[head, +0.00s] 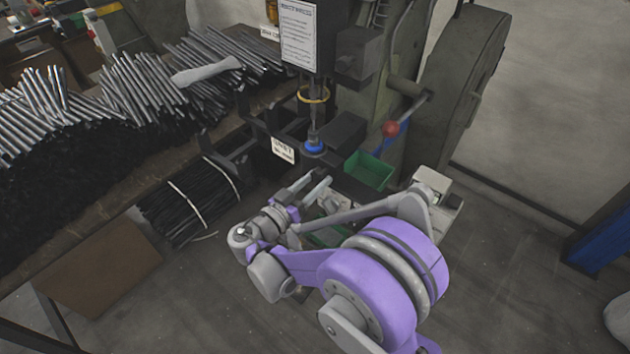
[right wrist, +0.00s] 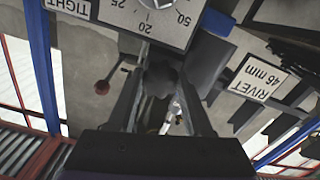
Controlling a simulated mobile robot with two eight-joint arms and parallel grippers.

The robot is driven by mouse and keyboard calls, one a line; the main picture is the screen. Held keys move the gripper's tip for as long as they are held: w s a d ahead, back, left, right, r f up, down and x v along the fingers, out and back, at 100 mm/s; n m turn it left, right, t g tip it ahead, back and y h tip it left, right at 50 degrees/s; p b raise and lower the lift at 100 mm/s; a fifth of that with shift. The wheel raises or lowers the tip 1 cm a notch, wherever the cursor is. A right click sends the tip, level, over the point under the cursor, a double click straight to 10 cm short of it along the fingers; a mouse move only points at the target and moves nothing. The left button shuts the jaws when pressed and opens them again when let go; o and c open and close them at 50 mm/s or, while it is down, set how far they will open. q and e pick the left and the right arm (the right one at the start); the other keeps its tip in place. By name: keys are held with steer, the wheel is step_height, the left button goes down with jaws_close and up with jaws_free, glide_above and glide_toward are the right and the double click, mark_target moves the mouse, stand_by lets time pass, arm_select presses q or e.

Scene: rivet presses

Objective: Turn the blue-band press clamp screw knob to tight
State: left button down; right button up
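The press (head: 318,60) stands at the upper middle of the head view, with a blue ring (head: 313,147) low on it and a yellow ring (head: 313,95) higher up. My right gripper (head: 312,188) is just in front of and below the blue ring. In the right wrist view, a dark rounded knob-like part (right wrist: 160,79) sits between the tips of the open right gripper (right wrist: 161,90). I cannot tell whether the fingers touch it. A numbered dial plate (right wrist: 150,22) and a TIGHT label (right wrist: 68,5) show upside down. My left gripper is out of view.
A red-ball lever (head: 390,129) and a green bin (head: 368,171) are close on the right of the press. A rivet label (right wrist: 254,79) shows in the wrist view. Bundles of rods (head: 140,85) fill the bench at left.

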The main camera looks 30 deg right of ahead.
steer(key=o, duration=0.5)
steer(key=shift+c, duration=0.2)
steer(key=v, duration=1)
steer(key=shift+s+a, duration=0.2)
steer(key=shift+a, duration=0.15)
